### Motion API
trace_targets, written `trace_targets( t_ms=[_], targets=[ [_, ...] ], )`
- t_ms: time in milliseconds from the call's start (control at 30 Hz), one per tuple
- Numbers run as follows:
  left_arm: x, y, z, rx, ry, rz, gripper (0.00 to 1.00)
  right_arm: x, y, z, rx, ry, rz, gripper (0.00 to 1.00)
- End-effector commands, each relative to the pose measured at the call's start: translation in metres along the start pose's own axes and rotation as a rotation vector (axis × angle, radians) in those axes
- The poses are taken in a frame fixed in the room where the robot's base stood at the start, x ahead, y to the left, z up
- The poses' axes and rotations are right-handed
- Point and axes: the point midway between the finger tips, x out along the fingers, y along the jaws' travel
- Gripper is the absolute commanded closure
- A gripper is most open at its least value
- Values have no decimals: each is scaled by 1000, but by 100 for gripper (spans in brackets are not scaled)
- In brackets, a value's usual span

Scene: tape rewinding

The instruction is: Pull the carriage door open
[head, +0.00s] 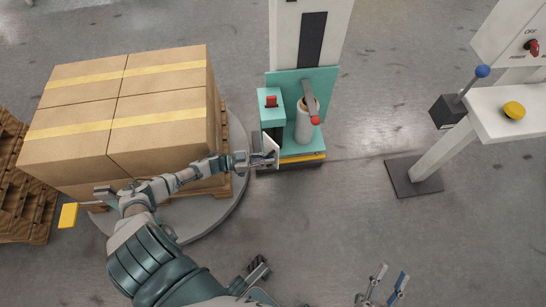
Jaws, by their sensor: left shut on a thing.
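The teal carriage (274,112) sits low on the white column and holds an upright pale film roll (303,124). A thin light panel, which looks like the carriage door (271,146), stands at the carriage's front left corner. My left gripper (262,160) is at this panel, shut on it; its fingertips are small and partly hidden. My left arm reaches there from the bottom left, across the front of the pallet load. My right gripper (386,286) is at the bottom edge, away from the carriage, with its fingers spread and nothing between them.
Stacked cardboard boxes (120,105) stand on a wooden pallet on a round grey turntable (233,198). The column (290,35) rises behind the carriage. A white control stand (440,160) with a blue-knobbed lever (482,72) and yellow button (514,110) is at right. The floor between is clear.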

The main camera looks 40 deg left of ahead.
Motion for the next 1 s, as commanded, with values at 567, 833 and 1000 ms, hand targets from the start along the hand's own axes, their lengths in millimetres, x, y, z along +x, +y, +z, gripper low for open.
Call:
trace_targets(
  t_ms=[567, 833, 1000],
  targets=[
    [-4, -2, 0, 2, -2, 33, 100, -1, -1, -11, 6, 83, -2, 60],
    [-3, -1, -1, 2, -1, 35, 77, -1, -1, -10, 6, 82, -2, 60],
    [-6, 0, 0, 2, -2, 35, 77, -2, -1, -12, 7, 84, -2, 60]
  ],
)
